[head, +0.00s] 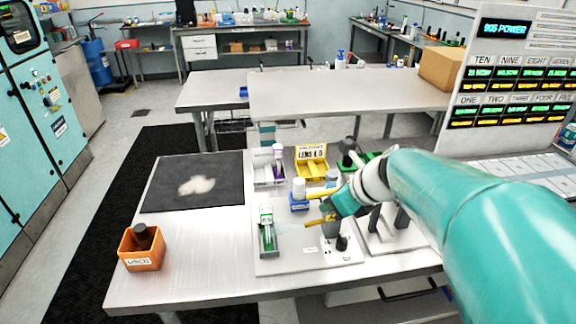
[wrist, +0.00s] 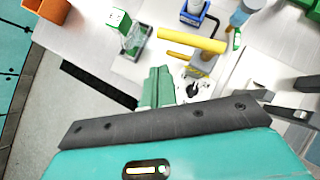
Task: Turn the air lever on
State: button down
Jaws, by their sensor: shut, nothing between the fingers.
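The air lever looks like a yellow bar (wrist: 192,41) on a stubby valve body (wrist: 203,66) in the wrist view. In the head view a yellow bar (head: 315,223) shows by the pale board, partly hidden by my gripper (head: 332,208). My gripper's green fingers (wrist: 157,76) are shut and empty in the wrist view. They lie to the lower left of the lever, with a gap between them in the picture. I cannot tell their height relative to it.
A blue holder with a white-capped bottle (head: 299,187) stands behind the lever. A yellow bin (head: 311,167), an orange bin (head: 140,261) and a dark mat (head: 164,188) are on the table.

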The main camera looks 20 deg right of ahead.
jog(key=s+r, duration=0.6)
jog(key=r, duration=0.2)
jog(key=shift+s+d, duration=0.2)
jog(key=shift+s, duration=0.2)
jog(key=s+a+f+n+h, duration=0.2)
jog(key=s+a+f+n, duration=0.1)
jog(key=n, duration=1.2)
jog(key=s+a+f+n+g+h, duration=0.1)
jog(key=s+a+f+n, duration=0.3)
jog(key=n, duration=1.1)
jog(key=shift+s+a+h, duration=0.3)
jog(key=shift+a+h, duration=0.1)
jog(key=shift+a, duration=0.4)
